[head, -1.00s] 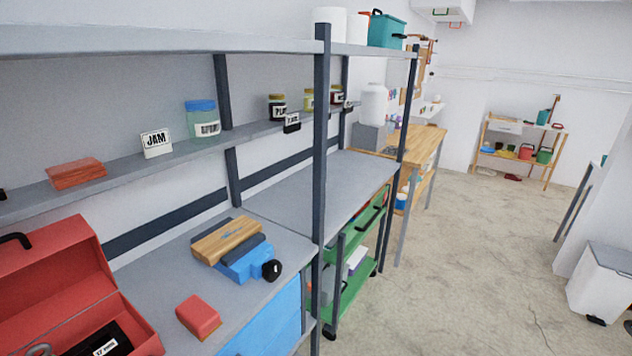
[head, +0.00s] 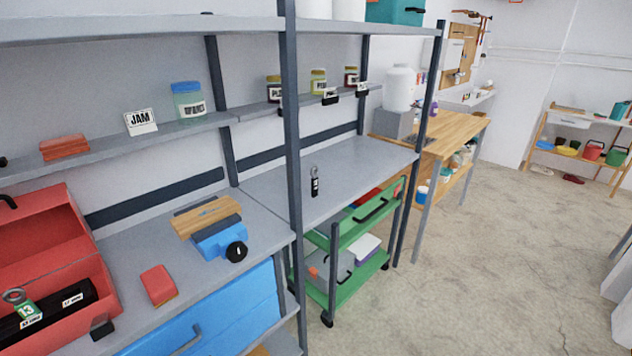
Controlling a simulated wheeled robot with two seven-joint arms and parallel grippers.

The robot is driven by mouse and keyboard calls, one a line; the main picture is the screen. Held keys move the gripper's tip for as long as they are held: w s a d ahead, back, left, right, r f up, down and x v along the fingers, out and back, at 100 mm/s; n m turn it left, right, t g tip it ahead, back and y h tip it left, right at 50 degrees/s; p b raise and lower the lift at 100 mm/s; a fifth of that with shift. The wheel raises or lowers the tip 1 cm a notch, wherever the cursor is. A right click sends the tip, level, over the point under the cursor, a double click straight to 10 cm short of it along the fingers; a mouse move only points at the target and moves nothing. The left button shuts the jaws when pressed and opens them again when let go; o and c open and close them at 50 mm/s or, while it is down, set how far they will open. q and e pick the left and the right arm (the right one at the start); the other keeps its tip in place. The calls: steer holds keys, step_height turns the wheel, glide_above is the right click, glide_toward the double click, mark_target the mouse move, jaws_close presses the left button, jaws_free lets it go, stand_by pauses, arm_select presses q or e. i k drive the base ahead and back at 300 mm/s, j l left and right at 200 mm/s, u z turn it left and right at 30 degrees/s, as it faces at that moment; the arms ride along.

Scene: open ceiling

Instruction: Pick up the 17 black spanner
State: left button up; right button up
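A small black spanner-like tool (head: 314,182) with a ring end and a pale mark lies on the grey bench, behind the shelf post; its mark is too small to read. An open red toolbox (head: 105,285) at the lower left holds a dark tray or insert (head: 62,310) with a label that seems to read 17 mm (head: 73,299). A ring-ended spanner with a green 13 tag (head: 27,308) lies on it. I cannot tell which of these is the 17 black spanner. Neither of my grippers is in view.
A blue vise with a wooden block (head: 206,217) and a red block (head: 158,285) sit on the near bench. Dark posts, including one in front (head: 291,130), support the shelves. A green cart (head: 350,280) stands under the far bench. The floor (head: 480,270) at the right is clear.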

mark_target(314, 179)
steer(key=i+l+u, duration=0.1)
steer(key=i+l, duration=0.2)
steer(key=i, duration=0.15)
steer(key=i+l+u, duration=0.1)
steer(key=i+l, duration=0.3)
steer(key=i+j, duration=0.05)
